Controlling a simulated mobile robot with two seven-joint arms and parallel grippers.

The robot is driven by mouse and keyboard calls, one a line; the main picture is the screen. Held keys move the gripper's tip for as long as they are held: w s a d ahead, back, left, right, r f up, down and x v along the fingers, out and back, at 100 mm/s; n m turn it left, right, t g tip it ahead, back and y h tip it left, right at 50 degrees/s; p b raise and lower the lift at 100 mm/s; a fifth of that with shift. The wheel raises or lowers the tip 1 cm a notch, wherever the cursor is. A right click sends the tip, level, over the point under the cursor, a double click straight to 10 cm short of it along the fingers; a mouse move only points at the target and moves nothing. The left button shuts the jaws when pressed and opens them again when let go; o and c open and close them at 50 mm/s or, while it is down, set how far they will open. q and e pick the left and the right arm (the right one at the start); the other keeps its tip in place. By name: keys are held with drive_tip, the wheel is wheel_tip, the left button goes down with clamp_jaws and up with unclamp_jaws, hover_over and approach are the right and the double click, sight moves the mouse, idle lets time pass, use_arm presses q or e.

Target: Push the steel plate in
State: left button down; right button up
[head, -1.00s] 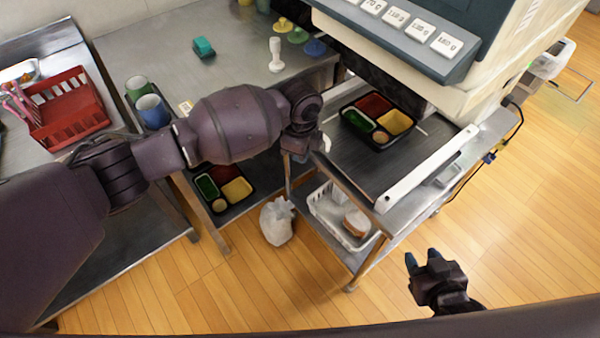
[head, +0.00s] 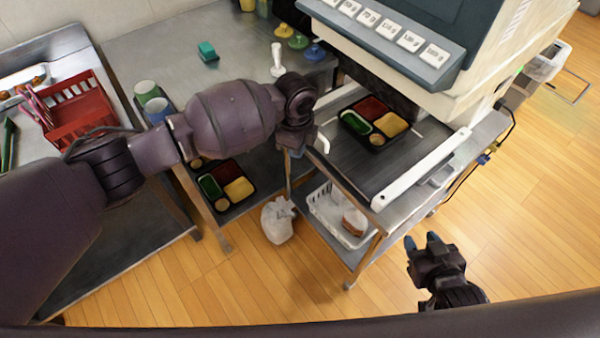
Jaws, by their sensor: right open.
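The steel plate (head: 352,172) is a dark flat sheet at the front of the white machine, with a bento tray (head: 371,122) on its far part. A white rail (head: 420,170) runs along its right side. My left gripper (head: 297,150) points down at the plate's left front corner, beside a small white end piece (head: 322,144). Its fingers are mostly hidden, and I cannot tell whether it touches the plate. My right gripper (head: 422,242) is open and empty above the floor, to the right of the stand and apart from the plate.
The machine (head: 450,75) overhangs the plate's far end. Below are a white basket (head: 340,218), a white bag (head: 278,220) and another bento tray (head: 226,185). A red basket (head: 83,110) and cups (head: 157,108) stand left.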

use_arm(q)
wheel_tip(320, 180, up, 4)
drive_tip(key=shift+f+p, duration=0.15)
drive_tip(key=shift+p, duration=0.75)
use_arm(e)
drive_tip(key=r, duration=0.3)
drive_tip(key=shift+w+r, duration=0.2)
drive_tip(key=shift+w, duration=0.15)
